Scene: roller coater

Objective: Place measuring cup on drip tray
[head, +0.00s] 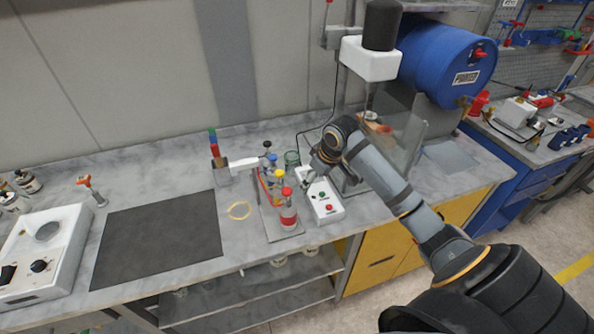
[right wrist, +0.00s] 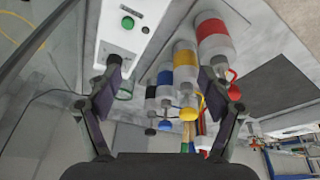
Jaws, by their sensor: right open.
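A small greenish clear vessel, which looks like the measuring cup (head: 292,158), stands on the bench behind the row of capped bottles. In the right wrist view a green rim (right wrist: 125,95) shows beside the left finger, partly hidden by it. My right gripper (head: 313,172) is just right of the vessel in the head view, over the white button box. In the right wrist view my right gripper (right wrist: 172,85) is open and its jaws hold nothing. I cannot tell for sure which thing is the drip tray; a thin grey plate (head: 292,235) lies under the bottles. My left gripper is not in view.
Bottles with red, yellow, blue and black caps (head: 288,215) stand close to the gripper. The white button box (head: 327,209) is beside them. A dark mat (head: 158,240) lies clear at left. A blue drum (head: 440,60) is at the back right.

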